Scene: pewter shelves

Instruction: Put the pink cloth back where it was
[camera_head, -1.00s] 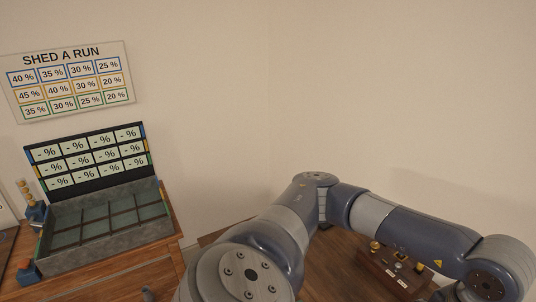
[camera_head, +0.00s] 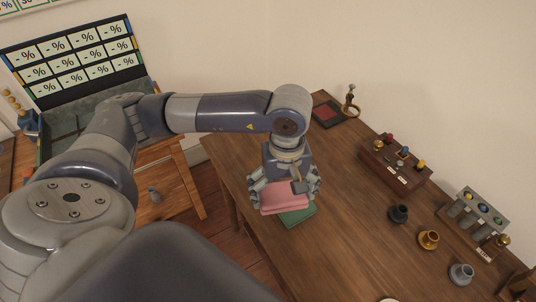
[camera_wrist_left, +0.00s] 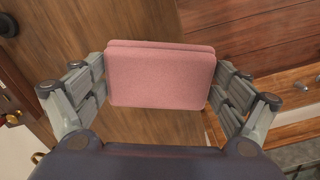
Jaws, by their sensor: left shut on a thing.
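The pink cloth (camera_head: 284,199) is a flat folded pad held between the fingers of my left gripper (camera_head: 287,187). In the left wrist view the cloth (camera_wrist_left: 160,76) spans the gap between the left gripper's two fingers (camera_wrist_left: 160,88), one at each side edge. In the head view it hangs over the near left part of the brown table (camera_head: 345,190). A green folded cloth or pad (camera_head: 299,214) shows partly below and beside it; I cannot tell whether they touch. My right gripper is not in view.
A dark pad with a red square (camera_head: 327,112) and a brass stand (camera_head: 350,103) sit at the table's far left. A wooden block with knobs (camera_head: 396,166), small cups (camera_head: 428,239) and a grey rack (camera_head: 475,215) stand to the right. The tabletop's front middle is clear.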

